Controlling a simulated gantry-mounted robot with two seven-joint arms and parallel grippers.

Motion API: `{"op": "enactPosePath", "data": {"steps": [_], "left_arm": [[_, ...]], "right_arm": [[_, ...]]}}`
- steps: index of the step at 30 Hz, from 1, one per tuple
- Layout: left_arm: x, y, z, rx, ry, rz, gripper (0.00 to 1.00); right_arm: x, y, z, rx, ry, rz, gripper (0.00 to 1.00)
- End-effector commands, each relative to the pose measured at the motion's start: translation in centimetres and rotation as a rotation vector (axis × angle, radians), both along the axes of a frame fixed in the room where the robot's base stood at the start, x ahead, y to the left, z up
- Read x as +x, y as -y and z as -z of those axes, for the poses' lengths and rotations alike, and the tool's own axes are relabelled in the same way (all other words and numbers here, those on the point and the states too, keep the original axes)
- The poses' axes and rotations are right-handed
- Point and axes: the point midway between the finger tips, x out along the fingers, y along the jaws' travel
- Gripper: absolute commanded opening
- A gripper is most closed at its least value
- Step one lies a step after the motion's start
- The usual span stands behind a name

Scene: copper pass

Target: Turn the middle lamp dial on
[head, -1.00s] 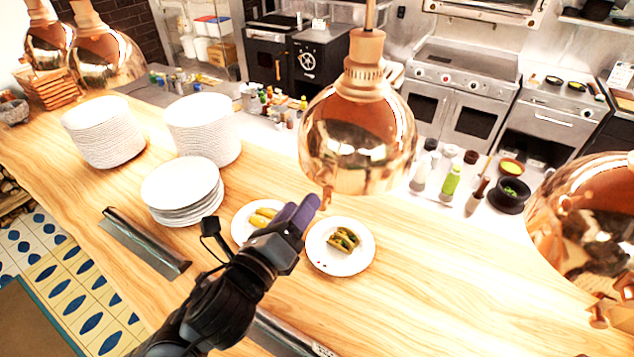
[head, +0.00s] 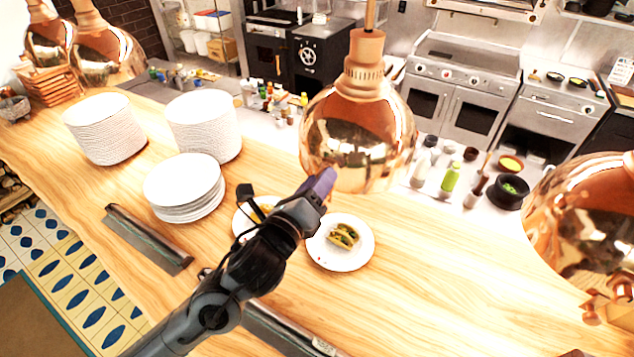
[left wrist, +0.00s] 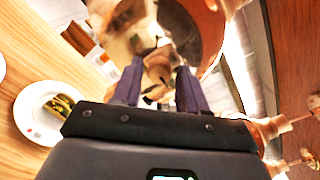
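The middle copper lamp (head: 355,135) hangs over the wooden counter. My left gripper (head: 322,183) is at its lower left rim in the head view, with the fingers pointing up at the lamp. The fingers hide the lamp's dial there. In the left wrist view, the two purple-grey fingers (left wrist: 160,88) stand apart. A copper dial (left wrist: 158,72) shows between and just beyond their tips; I cannot tell whether they touch it. The lamp's shiny bowl (left wrist: 190,30) fills the top of that view. My right gripper is not in view.
A plate with tacos (head: 340,257) lies below my left gripper, and another plate (head: 243,222) is partly behind my arm. Plate stacks (head: 183,183) stand at left. The right copper lamp (head: 585,215) hangs at the right edge. The counter between is clear.

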Motion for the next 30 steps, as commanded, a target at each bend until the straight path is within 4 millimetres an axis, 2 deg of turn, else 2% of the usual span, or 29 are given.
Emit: {"op": "enactPosePath", "data": {"steps": [1, 8, 20, 30], "left_arm": [[0.00, -0.02, 0.01, 0.000, 0.000, 0.000, 0.34], [-0.01, -0.03, 0.02, 0.000, -0.001, -0.001, 0.00], [-0.03, -0.01, 0.02, -0.063, -0.037, 0.000, 0.00], [-0.01, -0.04, -0.06, -0.287, -0.165, -0.001, 0.00]], "right_arm": [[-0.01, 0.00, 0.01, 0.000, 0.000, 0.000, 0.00], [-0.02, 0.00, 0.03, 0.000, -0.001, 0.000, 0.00], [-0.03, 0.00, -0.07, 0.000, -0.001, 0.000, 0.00], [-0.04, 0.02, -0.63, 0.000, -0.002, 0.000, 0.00]]}}
